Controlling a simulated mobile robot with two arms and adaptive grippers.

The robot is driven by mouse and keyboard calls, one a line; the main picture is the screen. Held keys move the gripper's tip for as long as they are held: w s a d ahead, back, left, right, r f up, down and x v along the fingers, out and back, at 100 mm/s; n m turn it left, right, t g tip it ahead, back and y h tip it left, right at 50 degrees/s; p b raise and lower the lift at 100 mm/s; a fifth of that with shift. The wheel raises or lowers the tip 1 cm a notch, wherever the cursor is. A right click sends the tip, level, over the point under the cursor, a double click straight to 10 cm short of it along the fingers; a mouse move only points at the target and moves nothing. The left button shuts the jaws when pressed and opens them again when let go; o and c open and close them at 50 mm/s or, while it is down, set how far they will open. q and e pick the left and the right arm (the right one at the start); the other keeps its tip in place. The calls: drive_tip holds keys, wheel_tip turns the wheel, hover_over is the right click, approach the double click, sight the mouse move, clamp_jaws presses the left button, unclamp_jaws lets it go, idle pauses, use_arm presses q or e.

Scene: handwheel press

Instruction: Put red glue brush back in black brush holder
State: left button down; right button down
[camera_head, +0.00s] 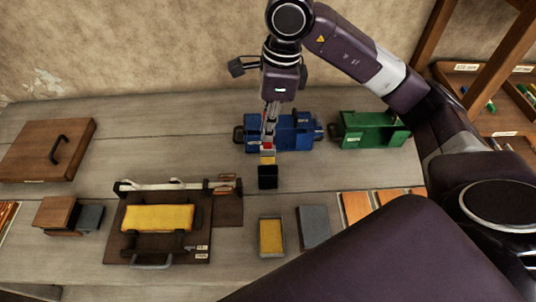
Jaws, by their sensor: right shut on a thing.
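My right gripper (269,122) points down over the middle of the table and is shut on the red glue brush (268,147), of which only a small red part shows below the fingers. The black brush holder (267,178) is a small dark box directly below the brush in the picture. A yellow patch shows between the red part and the holder's dark front; I cannot tell whether the brush tip is inside the holder or just above it. My left gripper is not in view.
Blue (294,137) and green (370,131) tool bodies stand behind. In front are a dark press board (115,247) with a yellow block (158,217), a yellow-filled tray (270,238) and a grey block (313,227). A wooden board (45,150) lies left.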

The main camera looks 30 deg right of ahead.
sight(269, 154)
wheel_tip(269, 154, down, 10)
drive_tip(key=shift+s+f+p, duration=0.1)
drive_tip(key=shift+f+p, duration=0.1)
drive_tip(key=shift+p, duration=0.9)
drive_tip(key=shift+f, duration=0.1)
drive_tip(key=shift+f, duration=0.1)
drive_tip(key=c, duration=2)
unclamp_jaws()
